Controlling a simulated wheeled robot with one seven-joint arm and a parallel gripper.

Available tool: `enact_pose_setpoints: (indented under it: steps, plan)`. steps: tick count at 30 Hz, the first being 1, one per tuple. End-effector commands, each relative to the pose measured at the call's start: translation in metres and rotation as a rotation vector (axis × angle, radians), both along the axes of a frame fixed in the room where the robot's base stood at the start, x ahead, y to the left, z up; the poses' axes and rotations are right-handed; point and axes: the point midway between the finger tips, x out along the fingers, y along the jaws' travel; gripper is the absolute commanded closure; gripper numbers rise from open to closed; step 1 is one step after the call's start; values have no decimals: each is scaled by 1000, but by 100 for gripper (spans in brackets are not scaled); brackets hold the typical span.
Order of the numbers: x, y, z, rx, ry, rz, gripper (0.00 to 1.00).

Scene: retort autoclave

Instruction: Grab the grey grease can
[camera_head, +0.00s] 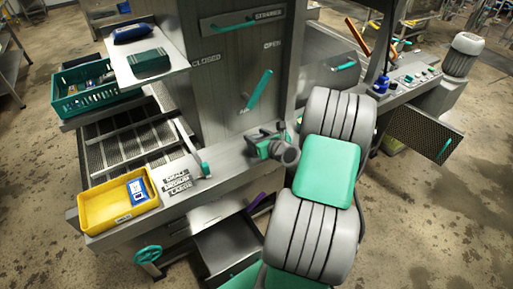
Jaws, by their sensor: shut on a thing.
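I cannot make out a grey grease can in the head view. My own grey and teal arm links fill the lower middle and right of centre and hide what is behind them.
A yellow tray (95,212) holding a blue-and-white packet (138,189) sits at the bench's left end. A green crate (66,104) stands behind. A drawer (224,249) hangs open below. A perforated panel (424,133) juts out right.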

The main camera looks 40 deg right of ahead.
Motion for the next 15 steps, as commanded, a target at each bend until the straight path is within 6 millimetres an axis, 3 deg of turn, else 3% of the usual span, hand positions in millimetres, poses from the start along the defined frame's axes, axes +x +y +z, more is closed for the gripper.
enact_pose_setpoints:
  steps: [10,15]
  plan:
    - [-2,2,-5,4,9,1,100]
    - [-2,2,-5,5,11,0,100]
